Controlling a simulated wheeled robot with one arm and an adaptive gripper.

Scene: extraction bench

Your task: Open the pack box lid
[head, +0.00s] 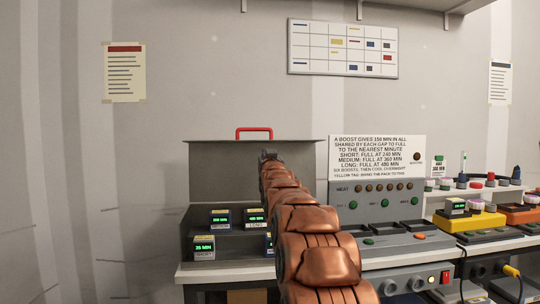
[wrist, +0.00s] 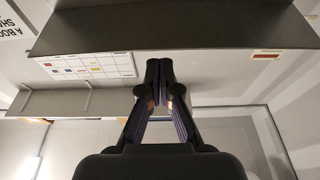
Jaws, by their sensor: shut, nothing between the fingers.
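The pack box (head: 188,225) is a dark grey box on the bench at the left of the head view. Its lid (head: 220,165) stands raised and upright behind the box, with a red handle (head: 254,130) on its top edge. Several small packs with green displays, one of them at the front left (head: 204,248), show inside. My copper arm hides part of the box and lid. My gripper (head: 268,155) is in front of the lid. In the wrist view my gripper (wrist: 160,68) is shut and empty, close to a dark panel that looks like the lid (wrist: 190,32); contact cannot be told.
Right of the box stands a grey panel (head: 390,200) with knobs and a white sign (head: 377,155). Farther right are a yellow case (head: 470,222) and an orange case (head: 518,214). A shelf (head: 415,5) overhangs at the top.

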